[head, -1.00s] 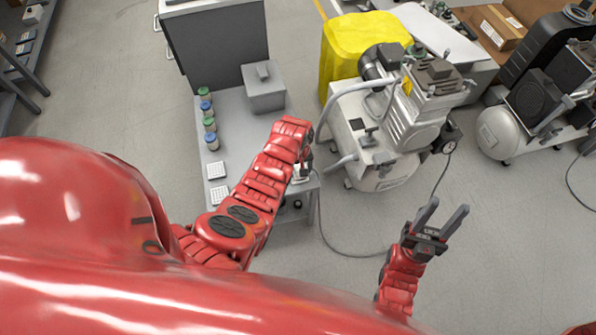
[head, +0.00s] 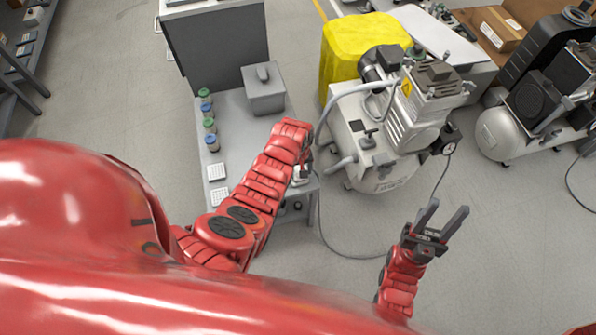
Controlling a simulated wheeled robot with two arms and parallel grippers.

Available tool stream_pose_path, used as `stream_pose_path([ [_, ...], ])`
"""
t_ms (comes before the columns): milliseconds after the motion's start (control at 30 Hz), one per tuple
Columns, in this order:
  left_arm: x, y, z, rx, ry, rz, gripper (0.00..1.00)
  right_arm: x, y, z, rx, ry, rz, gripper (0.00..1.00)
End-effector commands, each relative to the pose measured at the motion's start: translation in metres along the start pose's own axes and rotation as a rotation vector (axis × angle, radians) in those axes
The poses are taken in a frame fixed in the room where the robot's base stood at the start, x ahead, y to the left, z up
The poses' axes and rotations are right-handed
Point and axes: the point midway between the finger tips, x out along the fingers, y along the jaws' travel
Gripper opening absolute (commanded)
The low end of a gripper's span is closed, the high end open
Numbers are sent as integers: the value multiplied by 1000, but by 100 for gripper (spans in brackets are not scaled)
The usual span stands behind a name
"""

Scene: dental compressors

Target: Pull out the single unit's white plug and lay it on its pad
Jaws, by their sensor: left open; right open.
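A white compressor unit (head: 385,170) stands right of a low grey bench (head: 240,130). A grey cable (head: 345,254) loops over the floor between the bench's right end and the unit. My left gripper (head: 303,174) points down at the bench's near right corner and is open. A small whitish piece shows at its fingertips; it may be the plug, and my arm hides most of that spot. Two white gridded pads (head: 217,171) (head: 218,195) lie on the bench, left of my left arm. My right gripper (head: 440,222) is open and empty above the floor, below the unit.
Several small capped jars (head: 209,125) stand in a row along the bench's left side. A grey lidded box (head: 264,90) stands at its back. Another compressor (head: 505,130) stands at right. Floor around my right gripper is clear apart from the cable.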

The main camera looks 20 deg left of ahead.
Motion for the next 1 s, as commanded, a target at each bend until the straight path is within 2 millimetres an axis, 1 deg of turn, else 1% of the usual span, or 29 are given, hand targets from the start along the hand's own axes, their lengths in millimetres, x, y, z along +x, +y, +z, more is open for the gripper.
stream_pose_path([
  [367,0,0,0,0,0,0,80,2,0,0,0,0,0,46],
  [467,0,0,0,0,0,0,64,2,0,0,0,0,0,46],
  [500,0,0,0,0,0,0,57,2,0,0,0,0,0,46],
  [667,0,0,0,0,0,0,28,2,0,0,0,0,0,46],
  [800,0,0,0,0,0,0,3,2,0,0,0,0,0,46],
  [833,0,0,0,0,0,0,0,2,0,0,0,0,0,46],
  [1000,0,0,0,0,0,0,0,2,0,0,0,0,0,46],
])
